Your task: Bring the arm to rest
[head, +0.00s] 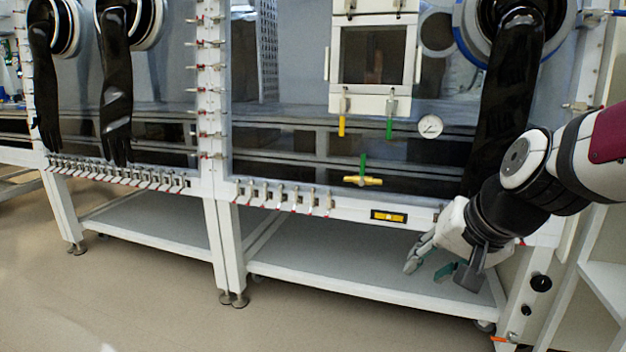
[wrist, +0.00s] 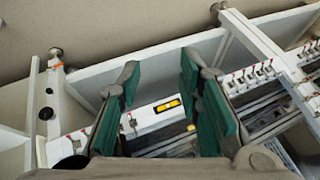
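My gripper (head: 440,272) hangs at the lower right in the head view, in front of the glovebox row and above the lower shelf. In the wrist view my gripper (wrist: 158,92) shows two fingers with green pads, spread well apart. Nothing is between the pads, so it is open and empty. My arm comes in from the right edge of the head view and bends down to the gripper.
The glovebox front (head: 280,150) carries black gloves (head: 115,90), a row of clamps (head: 285,195) and a yellow-handled valve (head: 363,181). A white lower shelf (head: 330,262) runs beneath. A white frame (head: 605,285) stands at right. The floor (head: 130,300) in front is clear.

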